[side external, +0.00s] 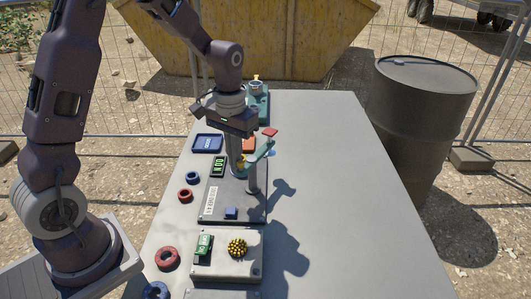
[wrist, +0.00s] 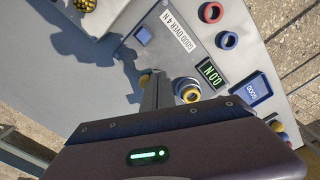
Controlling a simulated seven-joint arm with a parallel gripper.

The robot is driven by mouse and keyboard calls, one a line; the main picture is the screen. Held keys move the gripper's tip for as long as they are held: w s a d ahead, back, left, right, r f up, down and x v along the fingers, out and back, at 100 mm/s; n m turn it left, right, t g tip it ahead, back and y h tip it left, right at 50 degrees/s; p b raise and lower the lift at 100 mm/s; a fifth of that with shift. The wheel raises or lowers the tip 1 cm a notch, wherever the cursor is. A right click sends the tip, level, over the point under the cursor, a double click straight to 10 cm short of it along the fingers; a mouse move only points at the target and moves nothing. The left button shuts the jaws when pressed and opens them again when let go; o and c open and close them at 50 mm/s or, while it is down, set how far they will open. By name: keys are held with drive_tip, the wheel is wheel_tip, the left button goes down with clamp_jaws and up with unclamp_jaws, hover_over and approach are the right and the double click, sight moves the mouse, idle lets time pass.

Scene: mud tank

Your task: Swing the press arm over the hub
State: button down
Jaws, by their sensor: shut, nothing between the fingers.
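My gripper (side external: 235,173) is shut and empty, pointing down just left of the post, close to the press arm's left end. I cannot tell whether it touches the arm. In the wrist view, the shut fingers (wrist: 154,84) reach toward a small yellow knob. A round, ringed piece with a yellow centre (wrist: 188,90), possibly the hub, stands right of them. In the side view my fingers largely hide it.
The table's right side (side external: 340,200) is clear.

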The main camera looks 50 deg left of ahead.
drive_tip(key=shift+d, duration=0.85)
idle(0.3)
drive_tip(key=shift+w+d, duration=0.3)
drive_tip(key=shift+d, duration=0.45)
drive_tip(key=shift+s+a, duration=0.2)
drive_tip(key=shift+s, duration=0.35)
wheel_tip(320, 180, up, 7)
idle(0.3)
